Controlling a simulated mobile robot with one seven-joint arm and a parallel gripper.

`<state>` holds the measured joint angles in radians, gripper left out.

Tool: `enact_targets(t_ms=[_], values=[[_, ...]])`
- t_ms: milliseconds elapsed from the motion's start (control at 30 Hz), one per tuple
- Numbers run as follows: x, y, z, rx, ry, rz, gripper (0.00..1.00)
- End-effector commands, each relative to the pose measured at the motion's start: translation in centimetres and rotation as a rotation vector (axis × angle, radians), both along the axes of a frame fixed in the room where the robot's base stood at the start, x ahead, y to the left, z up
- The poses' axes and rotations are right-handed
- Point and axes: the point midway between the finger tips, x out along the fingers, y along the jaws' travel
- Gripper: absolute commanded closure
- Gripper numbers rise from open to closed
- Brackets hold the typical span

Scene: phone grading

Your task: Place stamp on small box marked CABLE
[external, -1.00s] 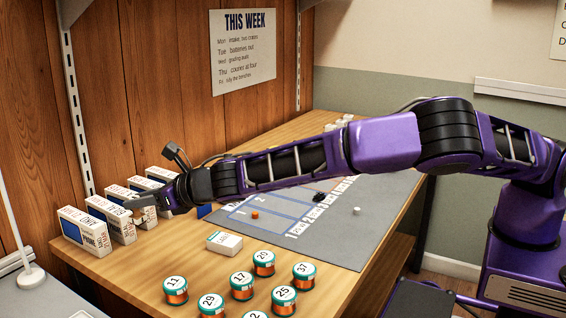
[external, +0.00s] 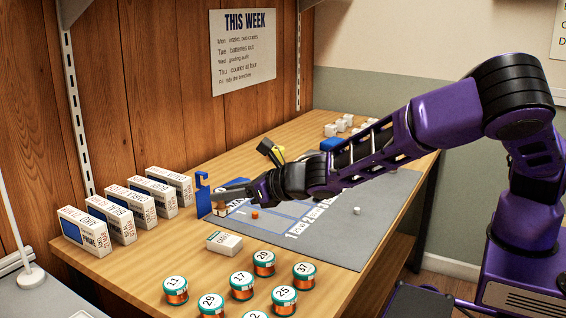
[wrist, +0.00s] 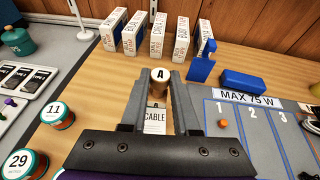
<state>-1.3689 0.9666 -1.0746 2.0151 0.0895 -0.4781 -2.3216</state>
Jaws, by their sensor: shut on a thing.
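My gripper (external: 226,192) is shut on the stamp (wrist: 159,82), which has a round pale top marked A and a brown body. In the external view the stamp (external: 222,207) shows small beneath my fingers, beside a blue stand; I cannot tell its exact height above the table. The small white box marked CABLE (external: 224,242) lies flat on the table, in front of the gripper and apart from it. In the wrist view the CABLE box (wrist: 154,121) shows between my fingers, partly hidden by them and the stamp.
The blue stand (external: 203,195) rises close to my fingers. Several upright phone boxes (external: 130,205) line the wall. Numbered round tins (external: 242,285) stand in front of the CABLE box. A grey mat (external: 345,245) lies to the right. A blue block (wrist: 243,80) sits behind the mat.

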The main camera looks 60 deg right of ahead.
Motion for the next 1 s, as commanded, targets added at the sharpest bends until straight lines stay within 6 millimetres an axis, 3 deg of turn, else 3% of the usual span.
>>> enact_targets(t_ms=[33,267,467,867,900,1000], values=[[0.0,0.0,-1.1,-0.003,0.001,0.0,1.0],[0.0,0.0,-2.9,-0.001,0.0,-0.001,1.0],[0.0,0.0,-5.7,-0.002,0.001,0.0,1.0],[0.0,0.0,-6.4,-0.001,0.0,0.0,1.0],[0.0,0.0,-6.3,0.0,0.0,0.0,0.67],[0.0,0.0,-6.3,0.0,0.0,0.0,0.49]])
